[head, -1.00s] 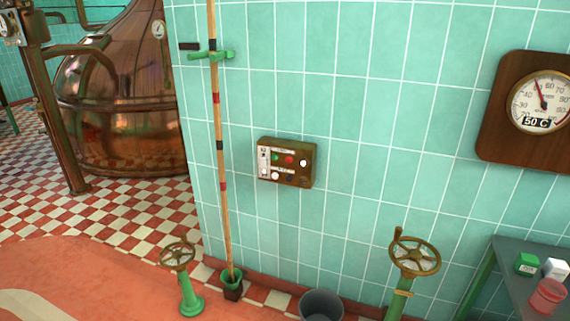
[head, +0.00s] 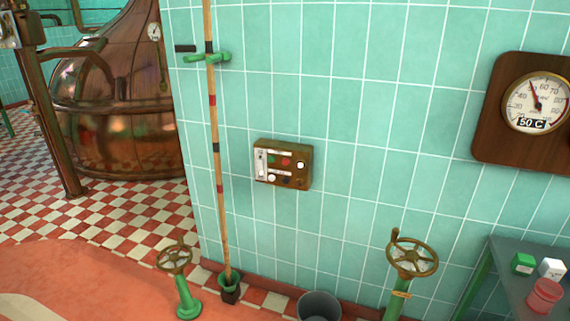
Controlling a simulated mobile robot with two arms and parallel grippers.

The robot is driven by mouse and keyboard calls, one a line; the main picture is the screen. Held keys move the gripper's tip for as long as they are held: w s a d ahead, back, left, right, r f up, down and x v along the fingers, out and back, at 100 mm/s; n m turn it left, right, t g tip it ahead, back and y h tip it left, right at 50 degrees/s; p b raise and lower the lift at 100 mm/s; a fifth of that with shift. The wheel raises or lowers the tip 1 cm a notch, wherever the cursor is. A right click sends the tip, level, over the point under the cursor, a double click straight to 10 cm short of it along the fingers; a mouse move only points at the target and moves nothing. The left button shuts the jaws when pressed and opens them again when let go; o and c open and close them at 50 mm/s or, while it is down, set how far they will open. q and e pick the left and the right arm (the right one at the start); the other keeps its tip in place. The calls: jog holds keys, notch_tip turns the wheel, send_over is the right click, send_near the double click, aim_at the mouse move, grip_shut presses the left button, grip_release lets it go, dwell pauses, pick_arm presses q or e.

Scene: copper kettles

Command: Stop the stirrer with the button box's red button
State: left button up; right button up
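The button box (head: 304,178) is a small brown box fixed to the turquoise tiled wall in the middle of the head view. Its front has two rows of small round buttons and pale label strips. The red button (head: 286,161) is in the upper row, between a green button (head: 271,159) and a white one (head: 300,165). The lower row has a white button and darker ones. A pale strip with markings runs down its left side. The stirrer cannot be made out. Neither of my grippers is in view.
A striped wooden pole (head: 219,165) stands left of the box in a green holder. Handwheel valves (head: 174,260) (head: 412,257) and a grey bucket (head: 320,307) stand below. A table (head: 515,251) is at right, a dial board (head: 487,137) above it. A copper kettle (head: 120,140) stands behind left.

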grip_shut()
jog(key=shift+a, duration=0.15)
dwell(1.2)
